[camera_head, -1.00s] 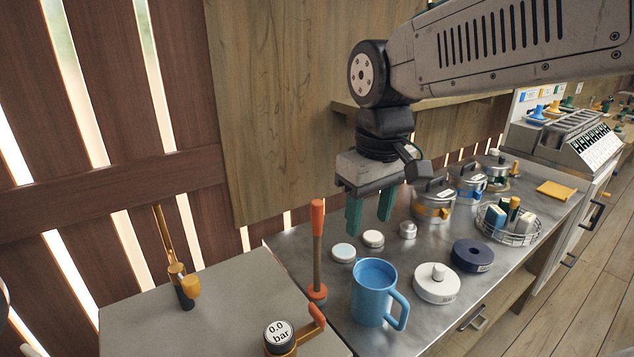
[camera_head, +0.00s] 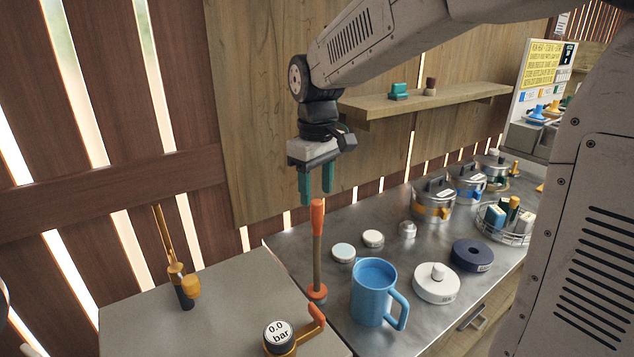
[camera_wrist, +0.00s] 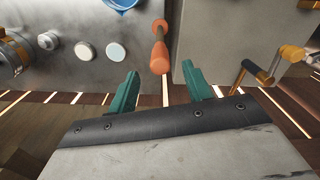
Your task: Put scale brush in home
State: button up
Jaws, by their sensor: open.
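I cannot tell for sure which thing is the scale brush or its home. An upright tool (camera_head: 317,245) with an orange grip, a brown shaft and an orange foot stands at the left edge of the steel counter. My gripper (camera_head: 316,197) is open and empty just above the top of this tool. In the wrist view the tool (camera_wrist: 159,50) shows beyond and between the two green fingers of my gripper (camera_wrist: 160,75), apart from both. A wire basket (camera_head: 505,238) at the right holds several small items, partly hidden by my arm.
A blue mug (camera_head: 372,292), white discs, a white lidded dish (camera_head: 436,284), a dark ring (camera_head: 472,256) and pots (camera_head: 432,200) stand on the steel counter (camera_head: 330,222). The grey table (camera_head: 220,313) bears a gauge (camera_head: 279,335) and brass lever (camera_head: 181,285). A shelf (camera_head: 440,99) is behind.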

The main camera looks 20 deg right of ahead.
aim_at(317, 215)
notch_tip(317, 215, down, 7)
jog(key=shift+f, duration=0.1)
dwell(0.3)
grip_shut()
